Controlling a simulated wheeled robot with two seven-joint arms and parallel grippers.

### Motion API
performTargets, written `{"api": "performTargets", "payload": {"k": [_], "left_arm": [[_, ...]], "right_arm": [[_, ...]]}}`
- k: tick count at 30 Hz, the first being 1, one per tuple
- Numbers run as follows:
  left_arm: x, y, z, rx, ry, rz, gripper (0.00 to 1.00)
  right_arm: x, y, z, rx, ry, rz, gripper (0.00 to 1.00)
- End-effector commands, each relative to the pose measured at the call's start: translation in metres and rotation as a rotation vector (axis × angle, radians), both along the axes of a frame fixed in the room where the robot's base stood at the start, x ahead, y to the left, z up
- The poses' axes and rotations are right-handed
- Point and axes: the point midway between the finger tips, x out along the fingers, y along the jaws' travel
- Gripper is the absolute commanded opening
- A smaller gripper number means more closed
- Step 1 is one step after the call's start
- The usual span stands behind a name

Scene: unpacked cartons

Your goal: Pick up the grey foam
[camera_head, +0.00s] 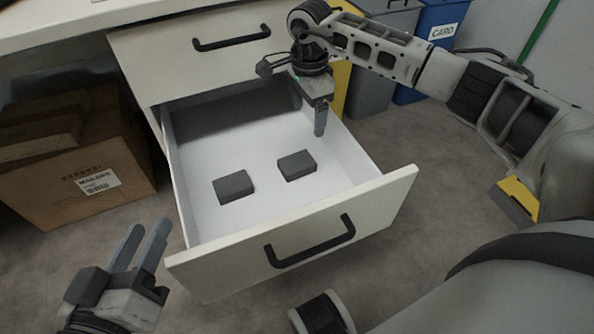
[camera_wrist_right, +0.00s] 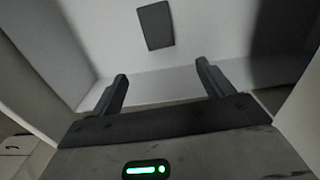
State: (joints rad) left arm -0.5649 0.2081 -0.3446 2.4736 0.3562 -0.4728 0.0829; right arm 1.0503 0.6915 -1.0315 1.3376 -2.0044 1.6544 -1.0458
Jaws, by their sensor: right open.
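Two dark grey foam blocks lie flat and apart on the white floor of the open drawer (camera_head: 200,213). One foam block (camera_head: 234,187) is nearer the front left, the other foam block (camera_head: 297,165) is farther right. My right gripper (camera_head: 320,128) points down over the drawer's back right part, apart from both blocks. In the right wrist view its fingers (camera_wrist_right: 163,84) are spread with nothing between them, and one dark block (camera_wrist_right: 156,26) shows beyond them; I cannot tell which one. My left gripper (camera_head: 149,228) is open and empty, left of the drawer front.
The drawer front with its black handle (camera_head: 310,243) stands out from the cabinet, below a closed drawer (camera_head: 190,50). Cardboard boxes (camera_head: 75,165) stand at the left. Grey and blue bins (camera_head: 435,22) stand behind my right arm. Free floor lies right of the drawer.

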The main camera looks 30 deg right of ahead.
Motion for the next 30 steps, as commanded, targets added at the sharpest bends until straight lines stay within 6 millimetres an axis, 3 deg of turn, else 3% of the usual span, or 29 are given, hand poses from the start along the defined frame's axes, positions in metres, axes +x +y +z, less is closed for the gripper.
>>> {"api": "performTargets", "payload": {"k": [3, 10, 20, 27, 30], "left_arm": [[0.000, -0.002, -0.001, -0.046, -0.009, -0.005, 0.36], [0.006, -0.002, 0.011, -0.090, -0.092, -0.008, 0.36], [0.018, 0.002, 0.033, -0.031, -0.289, 0.011, 0.36], [0.024, 0.006, 0.067, 0.046, -0.591, 0.032, 0.36], [0.023, 0.006, 0.076, 0.060, -0.656, 0.036, 0.36]], "right_arm": [[-0.001, 0.002, -0.032, 0.003, 0.006, 0.000, 0.80], [-0.001, 0.002, -0.078, 0.006, 0.003, 0.000, 0.80], [-0.001, 0.002, -0.104, 0.007, 0.002, -0.001, 0.80], [-0.001, 0.002, -0.139, 0.008, 0.002, -0.001, 0.80], [0.000, 0.001, -0.145, 0.007, 0.001, -0.001, 0.80]]}}
